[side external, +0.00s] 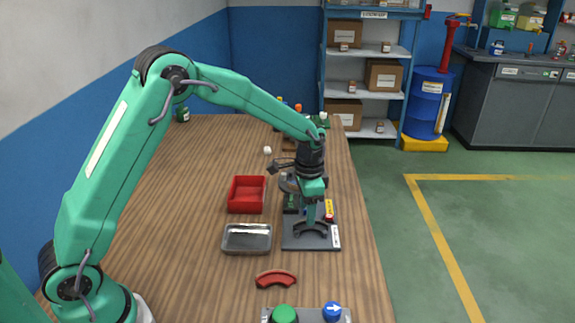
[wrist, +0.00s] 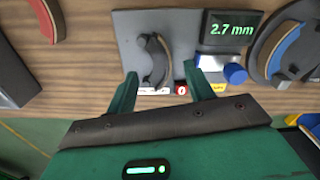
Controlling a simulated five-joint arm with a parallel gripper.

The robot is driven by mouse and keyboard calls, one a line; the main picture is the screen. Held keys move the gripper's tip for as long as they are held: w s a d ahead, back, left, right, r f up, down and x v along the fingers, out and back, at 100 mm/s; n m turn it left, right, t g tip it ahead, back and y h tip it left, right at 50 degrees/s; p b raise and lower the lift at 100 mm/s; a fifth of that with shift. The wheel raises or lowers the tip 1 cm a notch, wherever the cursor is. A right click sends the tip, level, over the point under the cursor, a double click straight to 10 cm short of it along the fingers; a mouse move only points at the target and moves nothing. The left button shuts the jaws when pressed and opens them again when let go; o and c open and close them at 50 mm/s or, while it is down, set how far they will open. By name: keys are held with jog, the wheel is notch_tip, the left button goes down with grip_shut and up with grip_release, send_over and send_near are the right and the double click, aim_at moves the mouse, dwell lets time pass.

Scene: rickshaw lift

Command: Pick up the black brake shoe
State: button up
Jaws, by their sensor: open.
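The black brake shoe (wrist: 157,60) is a dark arc with a brown lining along its edge. It lies on the grey gauge plate (wrist: 130,45), left of a display (wrist: 230,27) reading 2.7 mm. In the side view the shoe (side external: 311,229) shows as a dark arc below my gripper (side external: 311,214). In the wrist view my gripper (wrist: 160,72) is open, with one green finger on each side of the shoe's near end. The fingers hold nothing, and I cannot tell whether they touch the shoe.
A red shoe (side external: 276,279), a metal tray (side external: 247,252) and a red bin (side external: 234,206) stand on the wooden table. A green button (side external: 284,313) is in front.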

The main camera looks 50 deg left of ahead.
aim_at(319, 226)
jog(key=shift+a+f, duration=0.1)
jog(key=shift+f, duration=2.2)
jog(key=shift+w, duration=0.1)
jog(key=c, duration=1.1)
